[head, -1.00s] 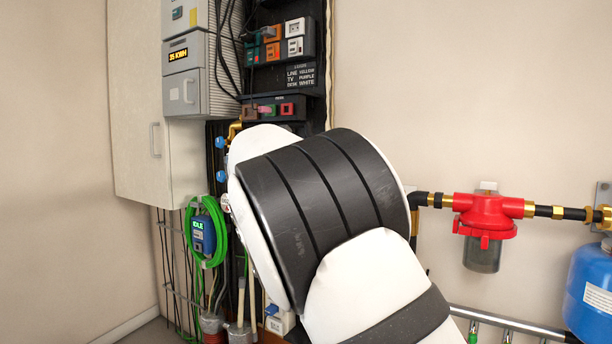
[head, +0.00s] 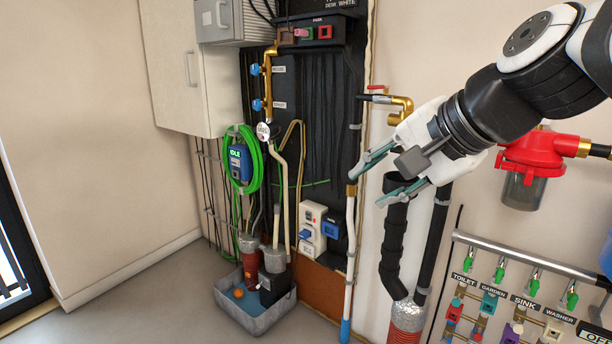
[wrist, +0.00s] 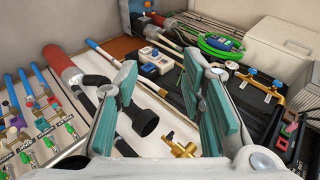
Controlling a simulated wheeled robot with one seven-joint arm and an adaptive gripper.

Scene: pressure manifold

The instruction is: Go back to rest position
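My gripper (head: 375,178) is in the upper right of the head view, reaching left and down in front of the wall. Its two teal-padded fingers are spread apart with nothing between them. In the wrist view my gripper (wrist: 168,100) also shows open and empty, with the pipes and the dark panel beyond it. No object is held. The pressure manifold (head: 268,85), with a brass body, blue knobs and a round gauge, is on the dark panel to the left of the gripper, apart from it.
A black pipe (head: 393,240) stands just below the gripper, and a brass elbow (head: 402,108) is behind it. A red filter (head: 540,152) and a labelled valve rack (head: 497,305) are at right. A grey tub (head: 258,318) stands on the floor. Floor at left is clear.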

